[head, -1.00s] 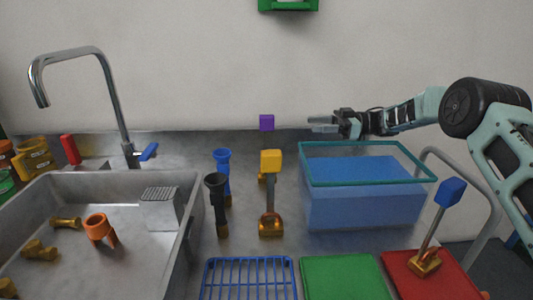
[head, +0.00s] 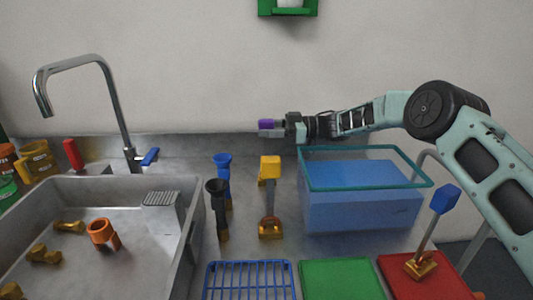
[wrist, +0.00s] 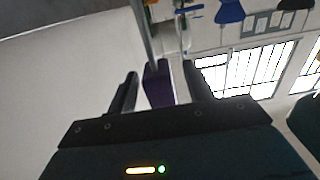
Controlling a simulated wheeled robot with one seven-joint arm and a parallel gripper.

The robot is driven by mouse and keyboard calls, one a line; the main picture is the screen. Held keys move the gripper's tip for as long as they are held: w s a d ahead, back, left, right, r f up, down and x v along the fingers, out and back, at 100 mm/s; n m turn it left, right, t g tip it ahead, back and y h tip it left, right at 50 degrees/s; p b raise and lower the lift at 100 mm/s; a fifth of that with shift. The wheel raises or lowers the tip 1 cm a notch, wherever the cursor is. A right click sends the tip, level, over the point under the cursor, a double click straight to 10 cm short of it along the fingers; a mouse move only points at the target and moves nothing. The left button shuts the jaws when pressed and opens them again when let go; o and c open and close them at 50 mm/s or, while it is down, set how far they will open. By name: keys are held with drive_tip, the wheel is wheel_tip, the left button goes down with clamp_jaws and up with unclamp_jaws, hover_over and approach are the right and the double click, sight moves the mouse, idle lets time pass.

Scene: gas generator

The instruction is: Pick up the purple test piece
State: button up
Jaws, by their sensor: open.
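The purple test piece (head: 266,124) shows as a small purple block near the back wall, behind the yellow-topped piece (head: 270,168). My gripper (head: 277,128) reaches in from the right at the same height, with its fingertips at the purple block. In the wrist view the purple block (wrist: 157,86) lies between the two spread fingers, with a grey rod running from it. Narrow gaps show between the block and both fingers, so my gripper is open around it. The lower part of the piece is hidden in the head view.
A blue piece (head: 222,165) and a black piece (head: 216,190) stand left of the yellow-topped one. A clear blue container (head: 360,212) stands below my arm. The sink (head: 190,235) is at left. A blue-topped piece (head: 446,198) stands on the red mat (head: 445,286).

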drive_tip(key=shift+a, duration=1.05)
drive_tip(key=shift+r, duration=0.1)
clamp_jaws()
